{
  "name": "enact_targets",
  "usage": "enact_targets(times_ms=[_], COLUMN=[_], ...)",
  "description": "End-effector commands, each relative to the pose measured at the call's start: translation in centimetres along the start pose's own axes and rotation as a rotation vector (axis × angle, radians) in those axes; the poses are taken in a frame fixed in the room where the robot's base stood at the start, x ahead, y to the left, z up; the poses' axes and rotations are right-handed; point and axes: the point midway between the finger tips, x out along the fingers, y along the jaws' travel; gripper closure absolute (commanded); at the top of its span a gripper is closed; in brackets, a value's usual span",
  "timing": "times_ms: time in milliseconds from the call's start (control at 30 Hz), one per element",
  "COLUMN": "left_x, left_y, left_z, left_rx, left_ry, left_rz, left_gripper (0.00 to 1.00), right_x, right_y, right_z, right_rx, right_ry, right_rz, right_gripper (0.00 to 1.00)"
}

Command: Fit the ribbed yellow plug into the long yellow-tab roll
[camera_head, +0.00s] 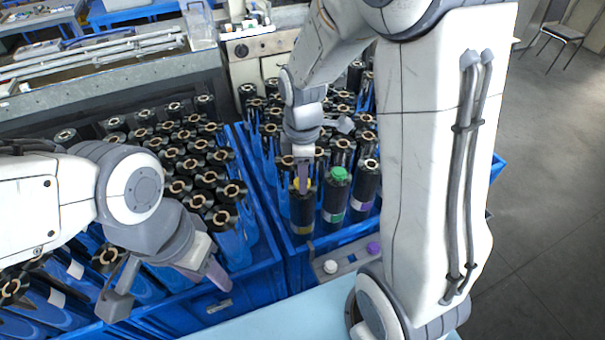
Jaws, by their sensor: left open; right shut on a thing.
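The yellow plug (297,185) is at the top end of a black roll with a yellow tab (301,229), near the front of the right blue crate. My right gripper (304,182) comes down from above and is shut on the plug. The fingers hide part of the plug, and I cannot tell how deep it sits in the roll. Its ribs are too small to make out. The roll stands upright. My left gripper (168,286) is open and empty over the front of the left blue crate, well away from the roll.
A roll with a green plug (339,174) stands just right of the yellow-tab roll, then another roll (367,184). A grey holder (349,262) in front carries a white plug (330,267) and a purple plug (373,248). Many rolls fill both crates. The pale blue surface (285,318) is clear.

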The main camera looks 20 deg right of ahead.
Motion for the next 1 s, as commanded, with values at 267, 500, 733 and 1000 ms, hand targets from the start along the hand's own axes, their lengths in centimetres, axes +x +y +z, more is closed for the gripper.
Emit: enact_targets(times_ms=[267, 500, 733, 1000], left_x=[0.49, 0.59, 0.58, 0.52], left_y=[-0.03, -0.04, -0.04, -0.04], left_z=[0.02, 0.03, 0.03, 0.03], left_rx=[0.000, 0.000, 0.000, 0.001], left_ry=[0.000, 0.000, 0.000, 0.000], left_rz=[0.000, 0.000, 0.000, 0.000], left_gripper=[0.50, 0.50, 0.50, 0.50], right_x=[0.66, 0.83, 0.81, 0.74], right_y=[-0.01, -0.01, -0.01, 0.00], right_z=[0.00, 0.00, 0.00, 0.00], right_rx=[0.000, 0.000, 0.000, 0.000], right_ry=[0.000, 0.000, 0.000, 0.000], right_rz=[0.000, 0.000, 0.000, 0.000], right_gripper=[1.00, 1.00, 0.42, 0.42])
